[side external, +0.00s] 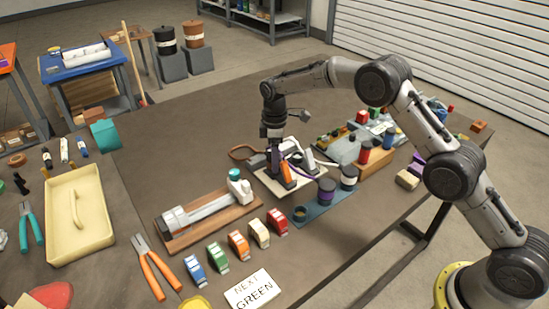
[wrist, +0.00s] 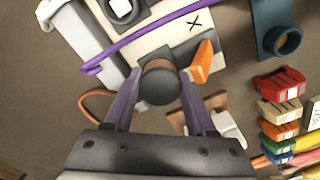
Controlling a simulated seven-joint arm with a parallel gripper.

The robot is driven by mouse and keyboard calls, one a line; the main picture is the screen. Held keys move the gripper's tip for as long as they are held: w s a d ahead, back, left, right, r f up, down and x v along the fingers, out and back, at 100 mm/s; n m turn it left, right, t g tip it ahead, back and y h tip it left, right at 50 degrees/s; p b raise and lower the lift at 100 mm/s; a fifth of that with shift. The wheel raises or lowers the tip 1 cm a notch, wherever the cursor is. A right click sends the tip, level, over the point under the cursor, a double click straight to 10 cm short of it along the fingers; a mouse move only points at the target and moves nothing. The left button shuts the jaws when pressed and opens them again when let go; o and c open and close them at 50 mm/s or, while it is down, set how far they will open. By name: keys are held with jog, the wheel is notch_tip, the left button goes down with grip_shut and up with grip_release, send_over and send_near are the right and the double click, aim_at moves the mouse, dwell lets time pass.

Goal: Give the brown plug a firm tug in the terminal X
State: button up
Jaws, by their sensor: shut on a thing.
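The brown plug (wrist: 157,66) sits between the two fingers of my gripper (wrist: 158,88) in the wrist view, its dark rounded end towards the camera. My gripper is shut on it. A brown cable (wrist: 92,101) loops out at the left; it also shows in the side view (side external: 241,153). The terminal panel is a pale plate (wrist: 182,45) with a black X printed beside an orange lever (wrist: 203,62). My gripper (side external: 275,168) is low over this plate in the side view. The plug's far end and the terminal opening are hidden, so its seating cannot be told.
A purple cable (wrist: 128,50) crosses the plate close to my gripper. A blue tray (side external: 315,209) with dark pots lies to the right. A wooden board with a grey cylinder (side external: 205,208) and several coloured blocks stand in front. Bare tabletop lies behind and left.

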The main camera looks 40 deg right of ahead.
grip_shut()
jog(key=shift+w+r, duration=0.1)
jog(key=shift+r, duration=0.15)
dwell(0.7)
jog(key=shift+f, duration=0.1)
jog(key=o, duration=0.9)
grip_release()
jog(key=shift+f, duration=0.1)
